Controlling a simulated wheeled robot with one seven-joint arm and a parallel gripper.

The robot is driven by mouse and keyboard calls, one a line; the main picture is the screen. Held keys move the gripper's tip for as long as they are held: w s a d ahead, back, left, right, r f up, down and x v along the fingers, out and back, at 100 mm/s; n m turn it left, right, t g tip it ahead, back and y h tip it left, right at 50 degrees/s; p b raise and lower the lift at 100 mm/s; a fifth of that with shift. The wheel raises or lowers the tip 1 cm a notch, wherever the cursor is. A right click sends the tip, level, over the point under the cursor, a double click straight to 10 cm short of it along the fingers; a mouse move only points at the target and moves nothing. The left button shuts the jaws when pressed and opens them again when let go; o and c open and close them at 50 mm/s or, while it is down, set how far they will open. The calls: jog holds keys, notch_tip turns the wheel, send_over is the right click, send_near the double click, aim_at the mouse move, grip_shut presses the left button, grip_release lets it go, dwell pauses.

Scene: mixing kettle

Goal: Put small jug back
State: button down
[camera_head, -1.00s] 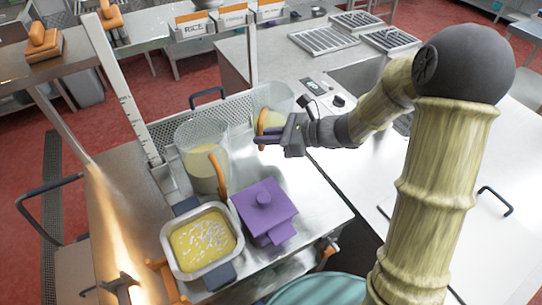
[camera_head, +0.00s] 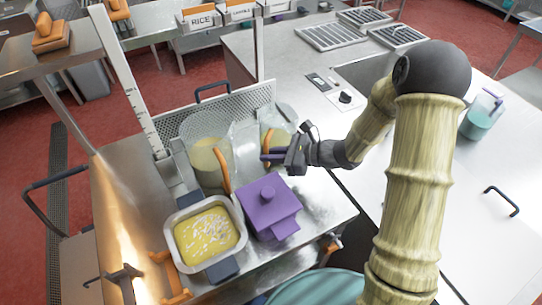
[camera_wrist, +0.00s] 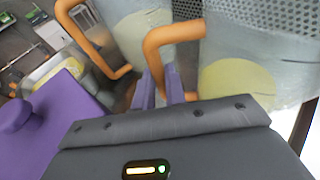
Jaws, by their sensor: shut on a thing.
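The small jug (camera_head: 281,121) is clear, with pale yellow contents and an orange handle, at the back right of the steel counter. My gripper (camera_head: 270,155) is on its near side, with purple fingers shut on its handle. The wrist view shows the fingers (camera_wrist: 157,86) at the orange handle and the jug (camera_wrist: 240,78) upright, on the right. I cannot tell if its base touches the counter. A larger clear jug (camera_head: 207,158), also orange-handled, stands just to its left and also shows in the wrist view (camera_wrist: 138,28).
A purple lidded box (camera_head: 270,208) and a pan of yellow food (camera_head: 206,236) stand in front of the jugs. A perforated metal guard (camera_head: 250,98) runs behind them. A teal jug (camera_head: 478,122) stands far right. The white worktop (camera_head: 455,205) on the right is mostly clear.

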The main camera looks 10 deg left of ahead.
jog(key=shift+f, duration=0.4)
jog(key=shift+f, duration=0.1)
jog(key=c, duration=1.5)
grip_release()
jog(key=shift+o, duration=0.2)
jog(key=v, duration=1.2)
